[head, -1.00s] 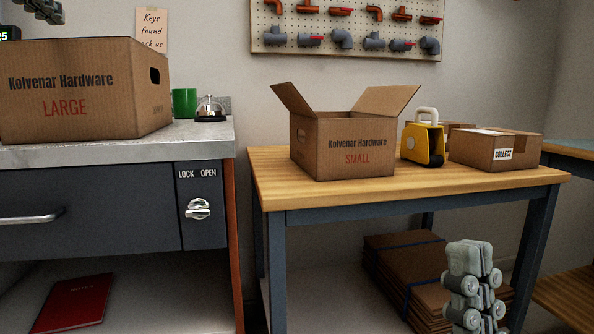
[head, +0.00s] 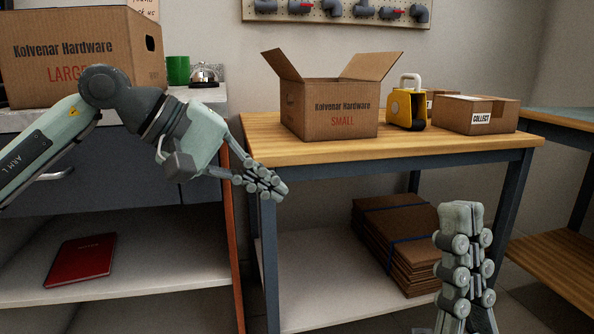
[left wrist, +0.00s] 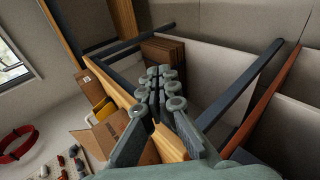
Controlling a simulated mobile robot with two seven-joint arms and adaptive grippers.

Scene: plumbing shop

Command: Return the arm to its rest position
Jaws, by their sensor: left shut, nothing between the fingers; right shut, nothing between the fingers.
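My left arm reaches in from the left in the head view. Its gripper (head: 264,184) is shut and empty, in front of the left front corner of the wooden table. The left gripper also shows in the left wrist view (left wrist: 165,88), with its fingers together. My right gripper (head: 462,215) stands upright at the lower right of the head view, in front of the table's lower shelf. Its fingers are together and hold nothing.
An open small box (head: 330,108), a yellow tape dispenser (head: 404,107) and a COLLECT box (head: 476,114) stand on the wooden table (head: 400,142). A large box (head: 75,55), green mug (head: 178,70) and bell (head: 205,75) sit on the counter. Flat cardboard (head: 392,240) lies on the shelf.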

